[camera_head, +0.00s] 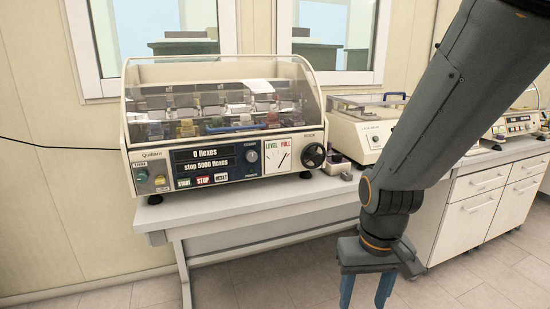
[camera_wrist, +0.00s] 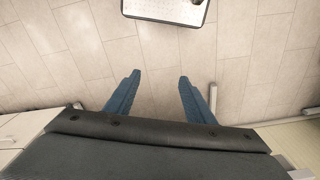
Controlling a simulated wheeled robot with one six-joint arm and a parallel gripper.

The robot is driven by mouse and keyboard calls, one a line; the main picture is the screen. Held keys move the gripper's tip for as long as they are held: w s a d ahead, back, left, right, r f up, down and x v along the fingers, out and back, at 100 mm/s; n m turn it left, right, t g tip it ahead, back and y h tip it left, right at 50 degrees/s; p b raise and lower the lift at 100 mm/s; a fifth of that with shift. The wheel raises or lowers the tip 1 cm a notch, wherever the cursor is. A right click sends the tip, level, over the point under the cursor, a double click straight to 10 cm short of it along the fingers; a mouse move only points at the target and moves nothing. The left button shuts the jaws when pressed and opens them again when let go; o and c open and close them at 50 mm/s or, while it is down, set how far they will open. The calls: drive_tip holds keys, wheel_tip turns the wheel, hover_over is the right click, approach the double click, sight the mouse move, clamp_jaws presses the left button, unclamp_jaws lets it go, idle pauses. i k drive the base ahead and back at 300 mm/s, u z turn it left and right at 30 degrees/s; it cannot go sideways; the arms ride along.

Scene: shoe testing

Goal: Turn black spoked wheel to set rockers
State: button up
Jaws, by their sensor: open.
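The black spoked wheel (camera_head: 313,155) is on the right end of the front panel of a cream flex-testing machine (camera_head: 150,172). The machine stands on a grey bench, and its display reads "0 flexes" and "stop 5000 flexes". The rockers (camera_head: 262,102) show dimly behind the clear cover, in a row. My gripper (camera_head: 366,292) hangs pointing down in front of the bench, to the right of and below the wheel, apart from it. In the wrist view my gripper (camera_wrist: 156,82) shows two blue fingers spread apart with only floor between them. The wheel is not in the wrist view.
The grey bench (camera_head: 230,208) carries the machine, with small items near its right end. A second cream machine (camera_head: 362,128) stands behind my arm, beside white drawer cabinets (camera_head: 483,185). Floor is free below my gripper. A light plate with a dark rim (camera_wrist: 168,10) is at the wrist view's top.

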sight(318, 159)
drive_tip(key=z, duration=2.65)
drive_tip(key=i, duration=0.9)
drive_tip(key=u, duration=2.7)
